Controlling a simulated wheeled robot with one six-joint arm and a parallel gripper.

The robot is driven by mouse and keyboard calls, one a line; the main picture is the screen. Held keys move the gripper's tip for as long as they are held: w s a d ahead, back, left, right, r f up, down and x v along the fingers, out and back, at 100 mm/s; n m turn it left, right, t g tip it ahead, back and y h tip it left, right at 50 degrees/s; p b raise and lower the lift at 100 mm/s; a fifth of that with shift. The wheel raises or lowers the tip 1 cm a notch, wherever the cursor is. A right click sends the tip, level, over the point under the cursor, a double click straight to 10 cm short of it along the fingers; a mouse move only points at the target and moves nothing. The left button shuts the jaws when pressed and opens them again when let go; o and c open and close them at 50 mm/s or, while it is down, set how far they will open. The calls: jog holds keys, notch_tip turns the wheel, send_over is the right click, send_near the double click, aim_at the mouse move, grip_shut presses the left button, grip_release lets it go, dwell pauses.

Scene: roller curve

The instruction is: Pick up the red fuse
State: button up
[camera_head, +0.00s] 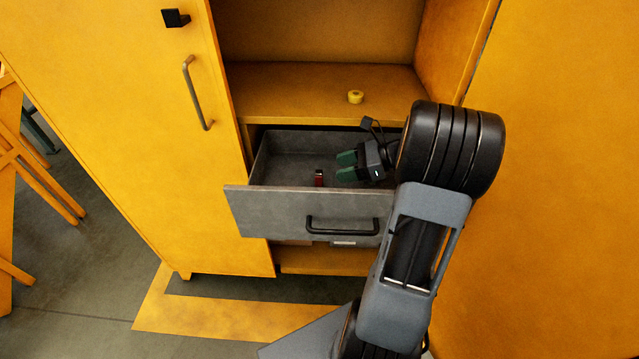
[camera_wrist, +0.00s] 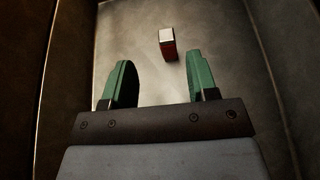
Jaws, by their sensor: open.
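The red fuse (camera_head: 319,178) is a small red block with a pale end. It stands inside the open grey drawer (camera_head: 270,212). In the wrist view the fuse (camera_wrist: 168,48) is on the drawer floor, just beyond my fingertips and between their lines. My gripper (camera_head: 346,166) has green fingers and is over the drawer, to the right of the fuse. In the wrist view my gripper (camera_wrist: 160,75) is open with nothing between the fingers, and apart from the fuse.
A yellow roll (camera_head: 355,97) lies on the orange cabinet shelf (camera_head: 300,90) above the drawer. The drawer's walls (camera_wrist: 274,60) stand close on both sides of my gripper. A closed orange door with a handle (camera_head: 197,93) is to the left.

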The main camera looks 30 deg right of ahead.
aim_at(317, 172)
jog(key=x, duration=0.4)
jog(key=shift+w+a+f, duration=0.15)
jog(key=shift+a, duration=0.1)
jog(key=shift+w+b+x, duration=0.15)
jog(key=shift+b+x, duration=0.2)
jog(key=shift+x, duration=0.95)
jog(key=shift+w+b+x, duration=0.15)
jog(key=shift+b+x, duration=0.2)
jog(key=shift+x, duration=0.95)
jog(key=shift+d, duration=0.15)
